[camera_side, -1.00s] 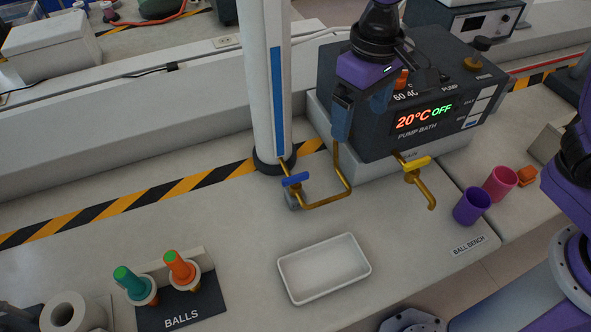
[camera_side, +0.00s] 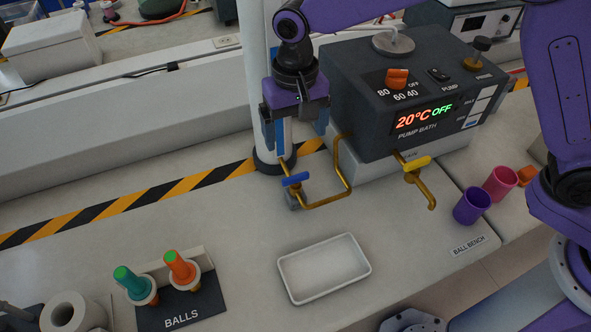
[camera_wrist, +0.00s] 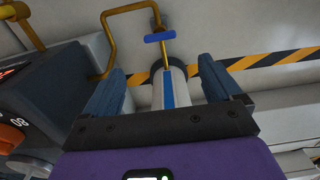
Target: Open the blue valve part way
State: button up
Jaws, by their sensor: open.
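The blue valve (camera_side: 295,179) is a small blue handle on a brass pipe at the foot of the white column (camera_side: 258,50). In the wrist view the blue valve (camera_wrist: 160,37) lies beyond the fingertips, a little left of the middle of the gap. My gripper (camera_side: 289,150) points down in front of the column, above the valve and apart from it. Its two fingers are spread with nothing between them in the grip. In the wrist view my gripper (camera_wrist: 163,75) also shows open, with the column behind the gap.
The pump bath (camera_side: 385,95) reads 20°C OFF and stands right of the column. A yellow valve (camera_side: 417,163) sits on its front pipe. A white tray (camera_side: 325,268) lies in front. Purple (camera_side: 471,206) and pink (camera_side: 500,183) cups stand right. Teal and orange plugs (camera_side: 180,267) stand left.

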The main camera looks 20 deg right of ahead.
aim_at(296, 176)
notch_tip(296, 176, down, 12)
jog(key=shift+f, duration=0.2)
dwell(0.4)
jog(key=c, duration=1.1)
